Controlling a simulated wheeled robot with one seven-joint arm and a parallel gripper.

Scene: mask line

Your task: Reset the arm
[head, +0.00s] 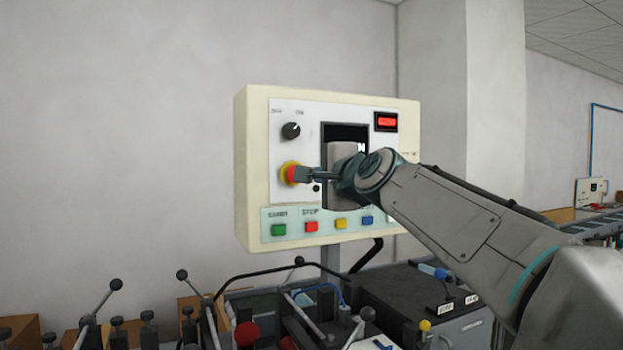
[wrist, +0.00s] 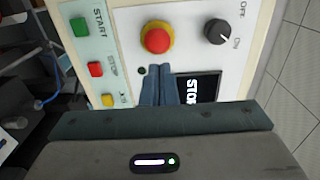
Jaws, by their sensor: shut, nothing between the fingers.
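My arm reaches in from the right in the head view. My gripper (head: 301,174) is shut and empty, its tips at the red emergency button with a yellow collar (head: 290,173) on the control panel (head: 345,235). In the wrist view my gripper (wrist: 158,72) points at the panel (wrist: 112,20), with the red button (wrist: 157,38) just beyond its tips. A small gap shows there, so the tips look apart from the button. My wrist hides part of the panel's screen (wrist: 198,90), which shows partly cut-off letters.
A black knob (head: 291,130) and a red display (head: 386,121) sit on the panel. Green (head: 279,230), red (head: 311,226), yellow (head: 341,223) and blue (head: 367,220) buttons line its lower edge. Machinery with upright levers (head: 182,275) and a dark cabinet (head: 425,300) stand below.

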